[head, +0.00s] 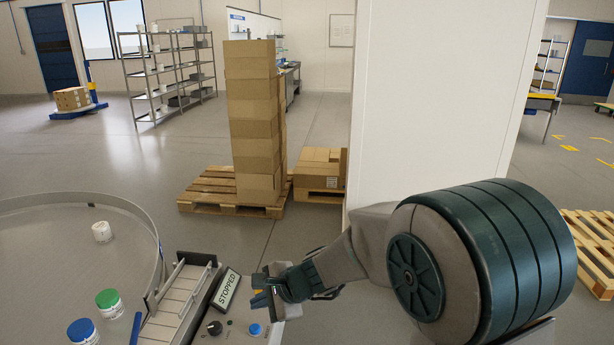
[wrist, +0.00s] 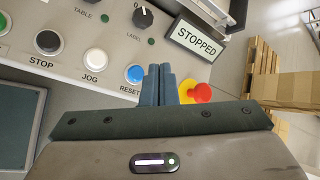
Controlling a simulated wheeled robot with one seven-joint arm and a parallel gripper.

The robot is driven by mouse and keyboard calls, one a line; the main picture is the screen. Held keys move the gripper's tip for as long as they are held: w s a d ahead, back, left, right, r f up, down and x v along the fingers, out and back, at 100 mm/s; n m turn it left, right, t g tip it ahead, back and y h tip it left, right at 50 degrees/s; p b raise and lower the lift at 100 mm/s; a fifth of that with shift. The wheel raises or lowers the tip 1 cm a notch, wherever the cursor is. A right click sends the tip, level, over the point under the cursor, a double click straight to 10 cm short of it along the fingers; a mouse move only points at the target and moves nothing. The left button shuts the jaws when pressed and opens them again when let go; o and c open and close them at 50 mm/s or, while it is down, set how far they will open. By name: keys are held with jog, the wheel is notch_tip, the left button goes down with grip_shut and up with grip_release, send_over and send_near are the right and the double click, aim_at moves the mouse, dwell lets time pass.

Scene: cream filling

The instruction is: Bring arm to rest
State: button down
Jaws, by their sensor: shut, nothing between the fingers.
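My gripper (wrist: 166,86) is shut and empty, its two dark fingers side by side in the wrist view. In the head view my gripper (head: 262,290) is at the end of my arm, which reaches in from the right. It is over the right part of a control panel (wrist: 75,65), near the blue RESET button (wrist: 134,74) and a red emergency knob (wrist: 195,92). I cannot tell whether the fingers touch the panel. The display (head: 228,289) reads STOPPED, and it also shows in the wrist view (wrist: 197,38).
A round table (head: 50,240) at the left holds a white jar (head: 102,231), a green-lidded jar (head: 109,302) and a blue-lidded jar (head: 83,331). A conveyor (head: 178,300) adjoins it. Stacked cartons (head: 252,120) and a white pillar (head: 430,100) stand behind. Open floor lies around the pallets.

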jog(key=s+d+r+n+h, duration=0.2)
jog(key=s+d+n, duration=0.2)
jog(key=d, duration=0.5)
jog(key=s+d+r+n+h, duration=0.2)
jog(key=s+d+n+h, duration=0.1)
jog(key=s+d, duration=0.5)
jog(key=s+d+r+n+h, duration=0.2)
jog(key=s+d+n, duration=0.3)
jog(key=d, duration=0.5)
jog(key=shift+s+d+r+n+h, duration=0.15)
jog(key=shift+s+r+n+h, duration=0.15)
jog(key=shift+s+h, duration=0.45)
